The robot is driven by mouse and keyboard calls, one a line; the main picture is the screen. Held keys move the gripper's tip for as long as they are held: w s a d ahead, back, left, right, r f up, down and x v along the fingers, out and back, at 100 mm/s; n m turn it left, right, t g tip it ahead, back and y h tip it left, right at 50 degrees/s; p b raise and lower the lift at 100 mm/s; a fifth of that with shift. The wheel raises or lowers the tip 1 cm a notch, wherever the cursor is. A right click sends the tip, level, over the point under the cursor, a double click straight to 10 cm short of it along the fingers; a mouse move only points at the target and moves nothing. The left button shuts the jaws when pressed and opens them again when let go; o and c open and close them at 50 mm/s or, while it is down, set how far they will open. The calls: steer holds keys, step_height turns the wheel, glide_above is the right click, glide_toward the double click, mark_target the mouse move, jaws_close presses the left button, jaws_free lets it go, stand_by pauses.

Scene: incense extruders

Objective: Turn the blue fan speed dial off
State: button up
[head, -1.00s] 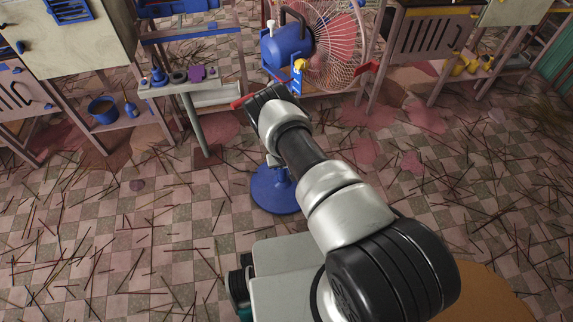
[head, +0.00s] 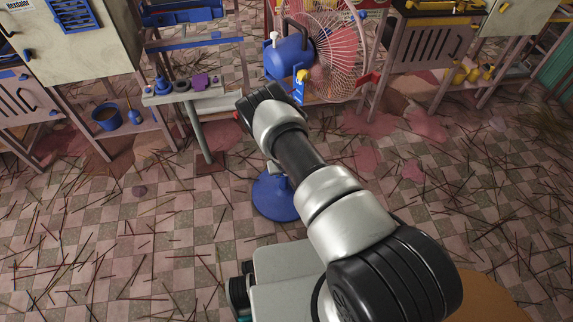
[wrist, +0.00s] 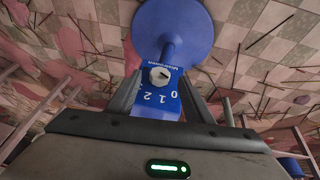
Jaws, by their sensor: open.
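The blue fan (head: 290,57) stands ahead of me, with a blue motor housing, a wire cage and a round blue base (head: 275,197). In the wrist view, the fan speed dial (wrist: 160,76) is a small pale round knob on a blue panel (wrist: 158,112) marked 0, 1 and 2. Where its pointer rests is too small to tell. My gripper (wrist: 160,88) is open, with one dark finger on each side of the panel. Contact with the dial cannot be told.
A small stand (head: 192,92) with blue and purple items is left of the fan. A blue bucket (head: 106,115) sits on a low shelf further left. A grey cabinet (head: 432,47) stands right. Thin sticks litter the checkered floor.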

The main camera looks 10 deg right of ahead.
steer(key=p+v, duration=0.3)
steer(key=v, duration=1.1)
steer(key=shift+s+a, duration=0.1)
step_height(320, 180, up, 31)
steer(key=w+m, duration=0.1)
steer(key=m, duration=0.1)
steer(key=s+d+r+n+t+y, duration=0.1)
steer(key=s+d+r, duration=0.1)
steer(key=s+r, duration=1.7)
steer(key=s+r+p, duration=0.1)
steer(key=s+r, duration=0.5)
steer(key=s, duration=0.3)
step_height(320, 180, up, 18)
steer(key=p, duration=1.8)
steer(key=shift+n, duration=0.4)
